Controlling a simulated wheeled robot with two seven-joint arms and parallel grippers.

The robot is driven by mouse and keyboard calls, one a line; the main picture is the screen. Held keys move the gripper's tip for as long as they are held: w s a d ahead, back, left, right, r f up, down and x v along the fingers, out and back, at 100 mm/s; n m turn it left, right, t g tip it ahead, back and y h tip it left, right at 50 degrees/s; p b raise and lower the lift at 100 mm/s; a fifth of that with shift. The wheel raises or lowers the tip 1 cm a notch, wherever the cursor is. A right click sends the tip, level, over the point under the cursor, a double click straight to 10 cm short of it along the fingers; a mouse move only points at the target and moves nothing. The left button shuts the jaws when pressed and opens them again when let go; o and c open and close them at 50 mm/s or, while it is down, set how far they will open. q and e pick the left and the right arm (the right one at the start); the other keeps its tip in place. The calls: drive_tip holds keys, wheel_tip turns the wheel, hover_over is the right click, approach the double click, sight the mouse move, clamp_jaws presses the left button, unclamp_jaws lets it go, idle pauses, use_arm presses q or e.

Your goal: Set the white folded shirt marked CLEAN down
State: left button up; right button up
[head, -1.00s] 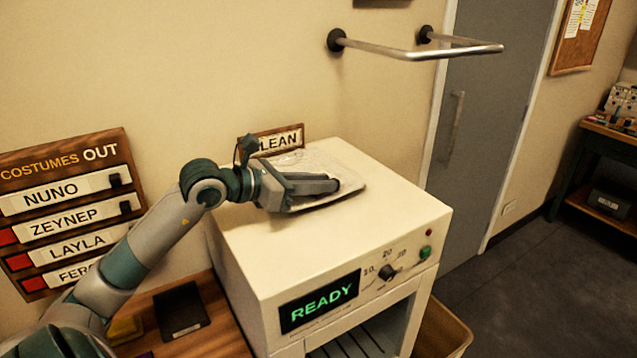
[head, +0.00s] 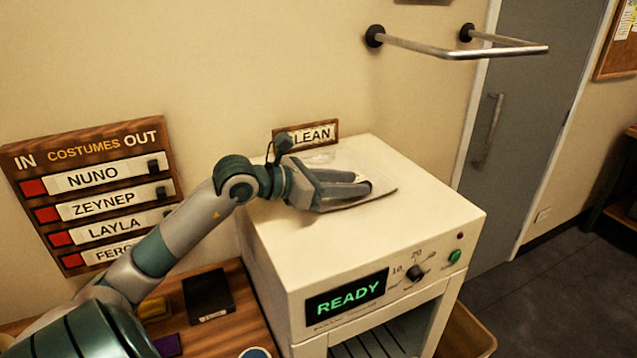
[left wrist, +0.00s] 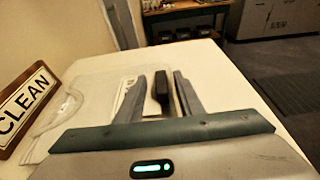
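The white folded shirt (head: 384,194) lies flat on the cream cabinet top (head: 440,205), partly hidden under my left gripper (head: 366,186). In the left wrist view the pale shirt (left wrist: 62,122) spreads to the left of and beneath the fingers. I cannot tell whether a finger touches the cloth. A CLEAN sign (head: 313,133) stands behind the shirt and also shows in the left wrist view (left wrist: 25,108). My right gripper is out of view.
The cabinet front has a READY display (head: 347,298), a dial and a green button. A metal rail (head: 460,50) juts from the wall above. A costumes board (head: 95,195) is at left. A black box (head: 208,297) lies on the wooden table. The cabinet top's front right is clear.

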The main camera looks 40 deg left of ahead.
use_arm(q)
drive_tip(key=shift+s+a+b, duration=0.3)
drive_tip(key=shift+s+b, duration=0.15)
drive_tip(key=shift+s, duration=0.25)
drive_tip(key=b+v, duration=0.3)
drive_tip(key=v, duration=0.5)
drive_tip(key=shift+s+a+r+b, duration=0.1)
drive_tip(key=shift+s+r+b, duration=0.1)
drive_tip(key=shift+b, duration=0.2)
drive_tip(key=shift+v, duration=0.75)
drive_tip(key=shift+r, duration=0.1)
